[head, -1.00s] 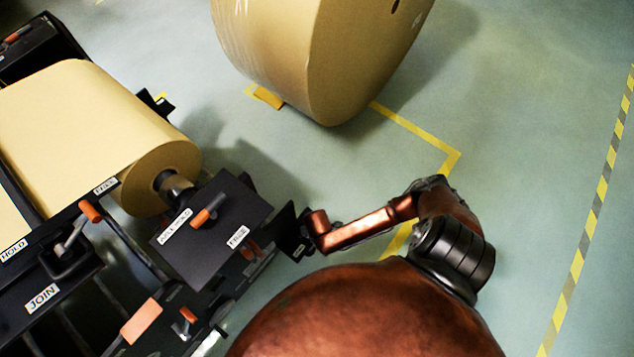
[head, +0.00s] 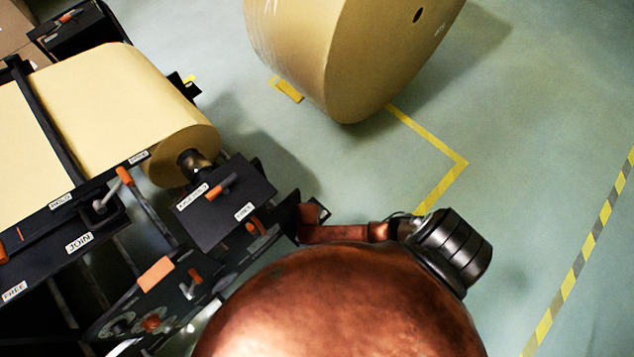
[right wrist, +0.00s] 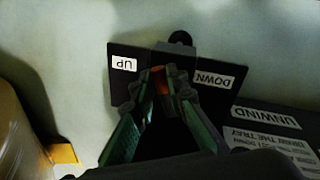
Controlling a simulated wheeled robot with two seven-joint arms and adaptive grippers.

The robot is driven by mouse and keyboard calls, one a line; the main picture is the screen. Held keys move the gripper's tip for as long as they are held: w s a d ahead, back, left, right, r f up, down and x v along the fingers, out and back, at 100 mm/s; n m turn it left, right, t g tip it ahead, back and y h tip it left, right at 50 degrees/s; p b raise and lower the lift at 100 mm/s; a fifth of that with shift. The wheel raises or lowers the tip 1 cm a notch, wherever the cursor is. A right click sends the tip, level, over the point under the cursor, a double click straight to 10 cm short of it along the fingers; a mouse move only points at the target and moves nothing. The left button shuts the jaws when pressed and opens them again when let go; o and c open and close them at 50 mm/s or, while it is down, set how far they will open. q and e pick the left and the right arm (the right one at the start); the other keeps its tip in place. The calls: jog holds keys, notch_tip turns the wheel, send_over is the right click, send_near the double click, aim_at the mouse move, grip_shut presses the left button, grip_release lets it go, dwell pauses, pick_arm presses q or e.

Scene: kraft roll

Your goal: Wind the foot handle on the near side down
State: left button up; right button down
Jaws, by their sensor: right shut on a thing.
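The foot handle's orange grip (right wrist: 168,82) shows in the right wrist view, on a dark plate with an UP label (right wrist: 124,64) on the left and a DOWN label (right wrist: 213,79) on the right. My right gripper (right wrist: 166,84) has its green fingers closed around this grip, between the two labels. The foot handle cannot be made out in that view. My left gripper is not in view.
A kraft roll (head: 185,100) is mounted on the black stand. A second large roll (head: 345,60) stands on the floor behind. An angled plate (head: 222,205) with an orange lever is close to my gripper. Floor at the right is free, with a striped line (head: 585,250).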

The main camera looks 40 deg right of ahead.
jog(key=m, duration=0.1)
jog(key=m+p, duration=0.1)
jog(key=shift+s+a+r+m+g, duration=0.1)
jog(key=shift+a+m+g, duration=0.2)
jog(key=shift+a, duration=0.1)
jog(key=m, duration=0.1)
jog(key=m+p, duration=0.1)
jog(key=shift+a+m+g, duration=0.3)
jog(key=shift+a+m, duration=0.05)
jog(key=shift+m, duration=0.05)
jog(key=m, duration=0.1)
jog(key=m+p, duration=0.1)
jog(key=shift+a+m, duration=0.25)
jog(key=shift+m, duration=0.05)
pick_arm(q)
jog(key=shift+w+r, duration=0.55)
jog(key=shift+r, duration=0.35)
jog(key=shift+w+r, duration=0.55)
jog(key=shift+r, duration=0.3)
pick_arm(e)
jog(key=shift+w+a+m+g, duration=0.15)
jog(key=shift+m+g, duration=0.1)
jog(key=shift+m, duration=0.6)
jog(key=shift+w+a+m+g, duration=0.15)
jog(key=shift+m+g, duration=0.1)
jog(key=shift+m, duration=0.6)
jog(key=shift+d, duration=0.1)
jog(key=c, duration=1.9)
grip_release()
jog(key=shift+w, duration=0.1)
